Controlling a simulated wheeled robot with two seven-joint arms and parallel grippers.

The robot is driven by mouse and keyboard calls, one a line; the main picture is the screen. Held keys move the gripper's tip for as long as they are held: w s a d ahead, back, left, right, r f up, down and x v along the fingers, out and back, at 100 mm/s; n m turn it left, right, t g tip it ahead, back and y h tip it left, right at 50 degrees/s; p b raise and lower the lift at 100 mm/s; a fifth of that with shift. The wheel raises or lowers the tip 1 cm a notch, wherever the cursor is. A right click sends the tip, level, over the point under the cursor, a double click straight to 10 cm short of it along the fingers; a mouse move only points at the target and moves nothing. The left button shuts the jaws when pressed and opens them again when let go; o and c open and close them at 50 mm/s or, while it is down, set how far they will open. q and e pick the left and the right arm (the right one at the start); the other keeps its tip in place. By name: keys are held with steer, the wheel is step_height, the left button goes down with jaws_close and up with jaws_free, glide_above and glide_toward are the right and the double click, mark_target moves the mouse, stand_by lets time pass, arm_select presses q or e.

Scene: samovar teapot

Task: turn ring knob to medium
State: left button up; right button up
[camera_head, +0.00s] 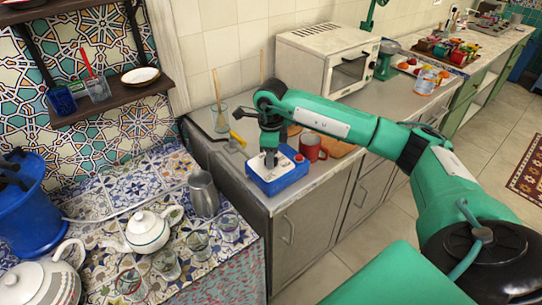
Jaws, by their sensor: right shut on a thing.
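A small blue box (284,183) with a white top sits on the grey counter at the middle of the view. My right gripper (270,158) points down onto its top and is shut on the ring knob there. The fingers and the wrist mostly hide the knob, so its setting cannot be read. A red button (299,158) shows on the box's top, to the right of the fingers. My left gripper does not show.
A red mug (312,147) stands close behind the box. A metal pitcher (203,194), a white teapot (147,231) and several glasses stand on the tiled table at left. A white microwave (328,60) is behind.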

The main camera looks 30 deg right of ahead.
stand_by(0.3)
steer(key=o, duration=1)
steer(key=shift+r, duration=0.1)
